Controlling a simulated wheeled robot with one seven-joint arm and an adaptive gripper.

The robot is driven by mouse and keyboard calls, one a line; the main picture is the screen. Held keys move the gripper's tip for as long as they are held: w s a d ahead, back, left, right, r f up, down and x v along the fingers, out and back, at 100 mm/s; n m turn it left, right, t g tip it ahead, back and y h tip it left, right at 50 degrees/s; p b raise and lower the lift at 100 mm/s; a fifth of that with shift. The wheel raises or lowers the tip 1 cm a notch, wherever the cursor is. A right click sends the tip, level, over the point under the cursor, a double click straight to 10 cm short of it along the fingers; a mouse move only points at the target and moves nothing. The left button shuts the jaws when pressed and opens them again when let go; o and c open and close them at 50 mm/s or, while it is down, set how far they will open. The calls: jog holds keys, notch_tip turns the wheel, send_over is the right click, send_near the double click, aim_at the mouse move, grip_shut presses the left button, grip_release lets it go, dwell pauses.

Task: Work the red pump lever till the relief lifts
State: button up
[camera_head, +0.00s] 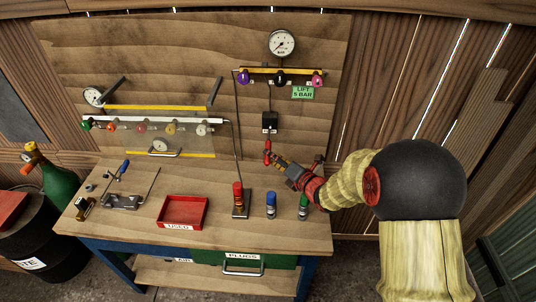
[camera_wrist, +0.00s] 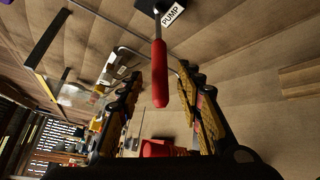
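The red pump lever (camera_head: 267,152) hangs down from a black pump body (camera_head: 270,121) on the wooden back panel. In the wrist view the red handle (camera_wrist: 160,78) hangs below a tag reading PUMP (camera_wrist: 172,14). My gripper (camera_head: 278,161) is at the lever's lower end. Its two fingers stand wide apart, one on each side of the handle, with gaps showing; it is open. A round gauge (camera_head: 282,43) is above; its reading is too small to tell. A green LIFT 5 BAR label (camera_head: 303,92) is below the yellow rail.
Purple, black and pink knobs (camera_head: 280,78) sit on the yellow rail (camera_head: 262,69). Red (camera_head: 238,194), blue (camera_head: 271,205) and green (camera_head: 303,207) capped items stand on the bench below my gripper. A red tray (camera_head: 204,211) is further left.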

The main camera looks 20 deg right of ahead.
aim_at(268, 146)
jog(key=shift+x, duration=2.05)
jog(key=shift+c, duration=0.3)
grip_shut()
